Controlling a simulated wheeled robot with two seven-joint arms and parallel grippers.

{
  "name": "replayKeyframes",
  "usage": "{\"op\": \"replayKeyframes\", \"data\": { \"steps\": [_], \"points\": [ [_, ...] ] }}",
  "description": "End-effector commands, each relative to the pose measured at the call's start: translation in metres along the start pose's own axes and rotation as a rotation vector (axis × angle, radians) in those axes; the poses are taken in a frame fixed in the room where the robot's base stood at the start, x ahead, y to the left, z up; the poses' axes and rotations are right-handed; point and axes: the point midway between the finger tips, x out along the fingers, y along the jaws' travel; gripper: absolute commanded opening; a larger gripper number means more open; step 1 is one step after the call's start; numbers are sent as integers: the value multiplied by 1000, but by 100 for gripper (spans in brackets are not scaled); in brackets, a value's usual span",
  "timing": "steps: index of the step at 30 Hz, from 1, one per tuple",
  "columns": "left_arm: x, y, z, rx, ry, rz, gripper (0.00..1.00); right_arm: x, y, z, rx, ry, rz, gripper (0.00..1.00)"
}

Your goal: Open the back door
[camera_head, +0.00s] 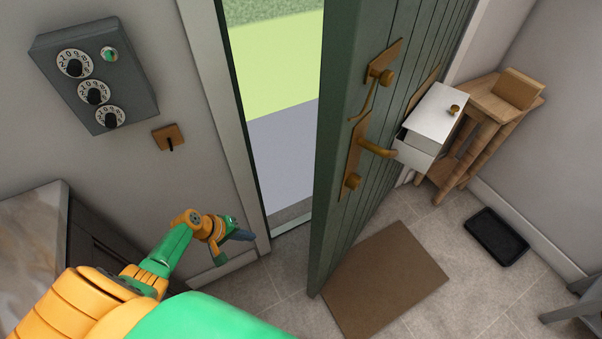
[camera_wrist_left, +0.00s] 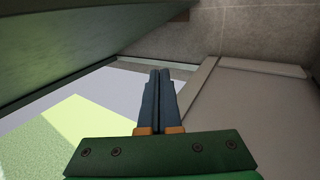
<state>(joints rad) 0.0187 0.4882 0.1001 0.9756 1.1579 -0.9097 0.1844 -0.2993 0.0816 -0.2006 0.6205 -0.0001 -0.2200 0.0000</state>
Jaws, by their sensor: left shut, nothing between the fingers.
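The back door (camera_head: 345,215) is a dark green plank door. It stands ajar, swung into the room, with a wide gap on its left showing paving and grass outside. Its brass lever handle (camera_head: 375,149) and a brass thumb-latch plate (camera_head: 381,77) are on the door's face near the free edge. My left gripper (camera_head: 246,236) is by the left door frame, low at the opening, apart from the door. In the left wrist view its fingers (camera_wrist_left: 160,95) are shut together and empty, with the door edge (camera_wrist_left: 60,60) at upper left. My right gripper is not in view.
A grey box with dials (camera_head: 95,75) and a small wooden switch plate (camera_head: 169,138) are on the left wall. A brown mat (camera_head: 385,280) and black tray (camera_head: 496,236) lie on the floor.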

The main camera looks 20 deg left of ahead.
Motion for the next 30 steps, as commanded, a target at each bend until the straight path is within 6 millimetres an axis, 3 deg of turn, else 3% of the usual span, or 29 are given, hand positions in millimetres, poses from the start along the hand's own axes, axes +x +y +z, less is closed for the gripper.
{"op": "replayKeyframes", "data": {
  "steps": [1, 2, 5, 6, 9, 12, 15, 20, 30],
  "points": [
    [7, 16, -18, -33, 0, 93, 0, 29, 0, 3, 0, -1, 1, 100],
    [2, 32, -27, -55, -10, 162, 0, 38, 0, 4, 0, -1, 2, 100],
    [-31, 94, -52, -82, -67, 425, 0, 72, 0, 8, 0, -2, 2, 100],
    [-52, 118, -57, -69, -101, 536, 0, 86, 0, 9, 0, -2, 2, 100],
    [-116, 167, -53, 26, -208, 793, 0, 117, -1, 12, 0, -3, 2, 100],
    [-171, 190, -35, 140, -300, 950, 0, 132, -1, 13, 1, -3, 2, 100],
    [-196, 200, -24, 188, -342, 1003, 0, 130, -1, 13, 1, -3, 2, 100],
    [-192, 222, -15, 190, -348, 1008, 0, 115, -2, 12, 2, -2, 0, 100],
    [-155, 281, 12, 185, -349, 1008, 0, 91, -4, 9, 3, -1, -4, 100]
  ]
}}
